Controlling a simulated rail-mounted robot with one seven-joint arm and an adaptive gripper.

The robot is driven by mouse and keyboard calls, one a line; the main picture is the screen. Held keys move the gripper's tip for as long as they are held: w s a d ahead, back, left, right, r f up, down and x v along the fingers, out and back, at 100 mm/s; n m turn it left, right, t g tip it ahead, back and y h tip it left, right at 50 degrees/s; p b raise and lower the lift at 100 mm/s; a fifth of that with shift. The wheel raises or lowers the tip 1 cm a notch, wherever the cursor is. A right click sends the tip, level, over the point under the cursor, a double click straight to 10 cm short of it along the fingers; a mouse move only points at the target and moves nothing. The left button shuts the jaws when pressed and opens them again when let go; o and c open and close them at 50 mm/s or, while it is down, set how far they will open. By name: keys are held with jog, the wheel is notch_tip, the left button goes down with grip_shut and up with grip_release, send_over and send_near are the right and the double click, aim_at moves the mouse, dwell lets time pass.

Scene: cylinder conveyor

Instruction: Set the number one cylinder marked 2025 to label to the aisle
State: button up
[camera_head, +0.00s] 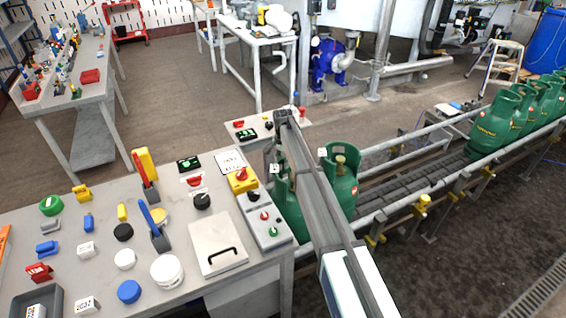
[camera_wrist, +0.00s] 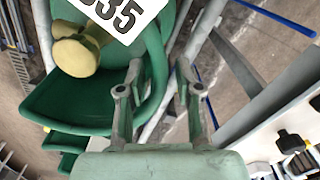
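Two green gas cylinders stand at the near end of the conveyor in the head view. The right one (camera_head: 341,180) shows its brass valve and a small white tag. The left one (camera_head: 289,205) is mostly hidden behind my arm. In the wrist view a green cylinder collar (camera_wrist: 75,103) with a brass valve (camera_wrist: 76,55) is close, and a white label (camera_wrist: 122,14) shows digits that look like "35", cut by the frame edge. My gripper (camera_wrist: 156,88) is open, its fingers apart near the collar's edge; I cannot tell whether they touch it. The head view hides my gripper.
The conveyor (camera_head: 400,183) runs to the upper right, with several more green cylinders (camera_head: 495,118) at its far end and metal side rails. A cluttered grey table (camera_head: 100,205) stands at left, with a control box (camera_head: 262,222) at its right edge. Aisle floor (camera_head: 440,270) at right is clear.

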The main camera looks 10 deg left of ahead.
jog(key=shift+f, duration=0.7)
grip_shut()
